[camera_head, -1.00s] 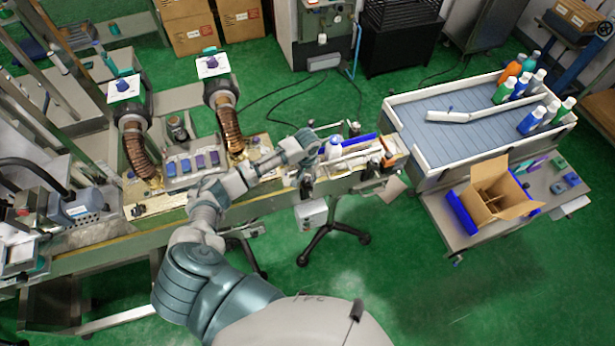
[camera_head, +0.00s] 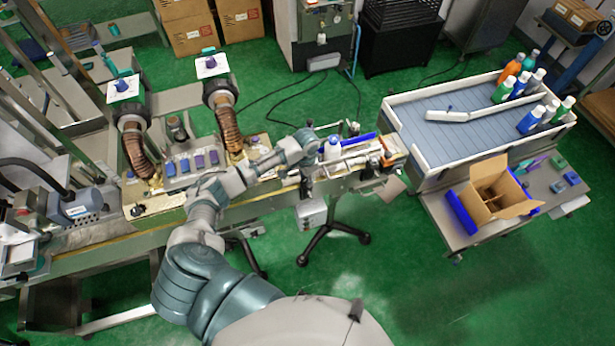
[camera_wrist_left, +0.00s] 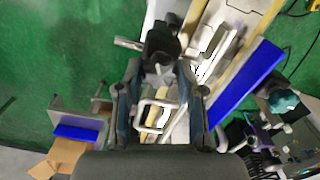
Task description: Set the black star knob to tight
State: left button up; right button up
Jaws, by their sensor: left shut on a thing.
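The black star knob (camera_wrist_left: 162,42) shows as a dark shape near the upper middle of the left wrist view. Its lobes and setting cannot be read. My left gripper (camera_wrist_left: 160,64) has its fingers on either side and is shut on this dark shape. My own wrist hides the knob there. My right gripper is not in view.
A grey box (camera_head: 311,213) hangs below the line. An open carton (camera_head: 492,193) stands on the right-hand table.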

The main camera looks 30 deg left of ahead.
aim_at(305, 179)
pick_arm(q)
jog(key=shift+s+a+f, duration=0.1)
jog(key=shift+s, duration=0.05)
jog(key=o, duration=1.1)
jog(key=shift+s, duration=0.1)
jog(key=shift+o, duration=0.2)
jog(key=shift+a, duration=0.1)
jog(key=shift+r, duration=0.4)
notch_tip(305, 179, up, 11)
jog(key=shift+r, duration=0.15)
